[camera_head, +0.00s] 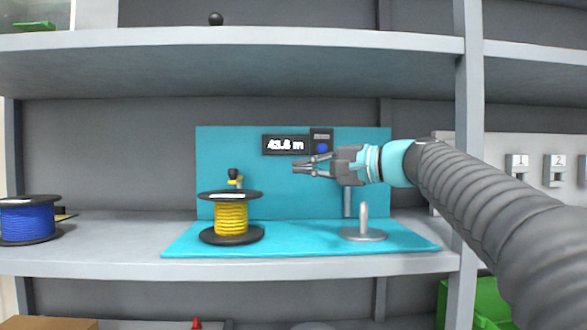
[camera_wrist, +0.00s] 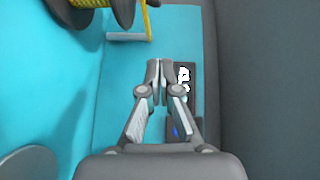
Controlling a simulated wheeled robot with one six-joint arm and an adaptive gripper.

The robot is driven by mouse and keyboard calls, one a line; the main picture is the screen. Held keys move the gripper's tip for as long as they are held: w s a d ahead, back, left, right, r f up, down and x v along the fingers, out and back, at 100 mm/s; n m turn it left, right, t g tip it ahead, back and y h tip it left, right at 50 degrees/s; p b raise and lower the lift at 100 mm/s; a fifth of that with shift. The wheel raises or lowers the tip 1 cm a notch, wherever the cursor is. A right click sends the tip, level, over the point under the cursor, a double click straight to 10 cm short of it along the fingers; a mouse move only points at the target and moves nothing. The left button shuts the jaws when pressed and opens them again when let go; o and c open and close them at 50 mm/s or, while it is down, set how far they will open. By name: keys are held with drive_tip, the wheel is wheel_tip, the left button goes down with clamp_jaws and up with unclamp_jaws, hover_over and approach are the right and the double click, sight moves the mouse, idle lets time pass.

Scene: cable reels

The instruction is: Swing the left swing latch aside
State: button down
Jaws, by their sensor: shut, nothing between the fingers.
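My gripper (camera_head: 298,167) is shut and empty in front of the upper turquoise backboard (camera_head: 225,150), just below the display (camera_head: 275,145). In the wrist view its fingertips (camera_wrist: 158,68) meet beside the display (camera_wrist: 184,85). I cannot clearly make out a left swing latch. A small dark knob (camera_head: 233,174) shows above the yellow reel (camera_head: 232,216), left of my gripper and apart from it; I cannot tell whether it belongs to a latch.
A grey spindle (camera_head: 364,218) stands bare on its disc at right, with a grey post (camera_head: 347,203) behind. A blue reel (camera_head: 28,220) sits at far left. A numbered panel (camera_head: 500,147) with pegs is at right. The upper shelf (camera_head: 330,40) hangs above.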

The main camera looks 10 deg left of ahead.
sight(236, 174)
drive_tip(key=x, duration=0.3)
drive_tip(key=s+p+x, duration=0.1)
drive_tip(key=x, duration=0.3)
drive_tip(key=s+x, duration=0.1)
drive_tip(key=x, duration=0.2)
drive_tip(key=shift+a+f, duration=0.15)
drive_tip(key=shift+a, duration=0.5)
drive_tip(key=shift+s+a, duration=0.15)
drive_tip(key=shift+a, duration=0.35)
